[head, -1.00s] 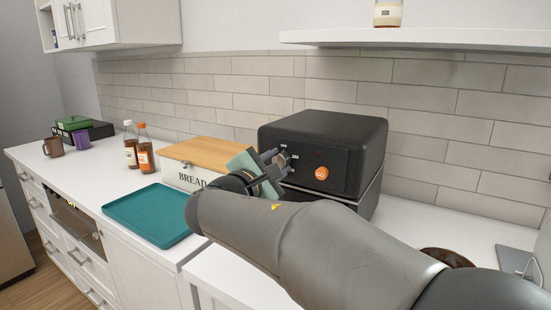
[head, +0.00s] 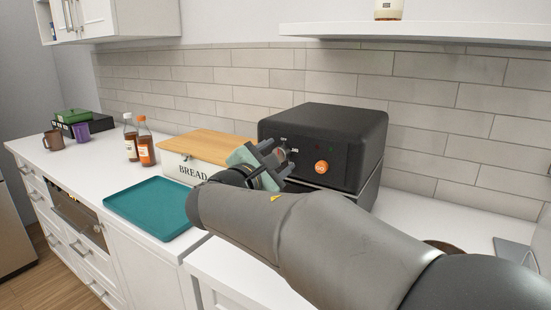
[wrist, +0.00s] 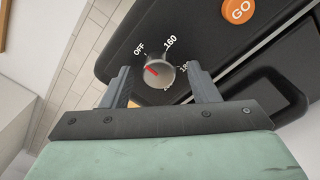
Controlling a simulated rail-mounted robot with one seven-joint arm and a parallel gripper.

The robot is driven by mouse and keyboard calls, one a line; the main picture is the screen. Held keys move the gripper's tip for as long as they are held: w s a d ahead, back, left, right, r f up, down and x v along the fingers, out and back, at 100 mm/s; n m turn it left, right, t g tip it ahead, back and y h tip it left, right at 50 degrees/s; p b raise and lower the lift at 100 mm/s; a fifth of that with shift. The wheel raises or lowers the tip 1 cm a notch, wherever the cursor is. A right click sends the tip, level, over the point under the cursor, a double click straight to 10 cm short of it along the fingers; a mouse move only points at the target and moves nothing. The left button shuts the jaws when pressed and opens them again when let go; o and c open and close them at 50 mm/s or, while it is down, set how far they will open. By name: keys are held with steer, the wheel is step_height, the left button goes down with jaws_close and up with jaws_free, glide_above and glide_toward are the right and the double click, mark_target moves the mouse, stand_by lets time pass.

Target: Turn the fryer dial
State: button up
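The black fryer (head: 325,135) stands on the counter against the tiled wall. Its dial (wrist: 157,73) is a grey knob with a red pointer mark turned toward OFF; a 160 label and partly hidden labels sit around it. My gripper (wrist: 163,82) is open, with one finger to the left of the dial and one to the right, gaps showing on both sides. In the head view my gripper (head: 275,155) is in front of the fryer's left part, and the dial is partly hidden behind it.
An orange GO button (head: 321,167) sits right of the dial. A bread box (head: 186,169) with a wooden lid stands close at the left, and a teal tray (head: 150,207) lies in front of it. Two bottles (head: 146,145) and mugs stand farther left.

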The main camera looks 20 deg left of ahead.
steer(key=shift+s, duration=0.1)
steer(key=b+v, duration=0.1)
steer(key=v, duration=1.6)
steer(key=shift+s+r, duration=0.1)
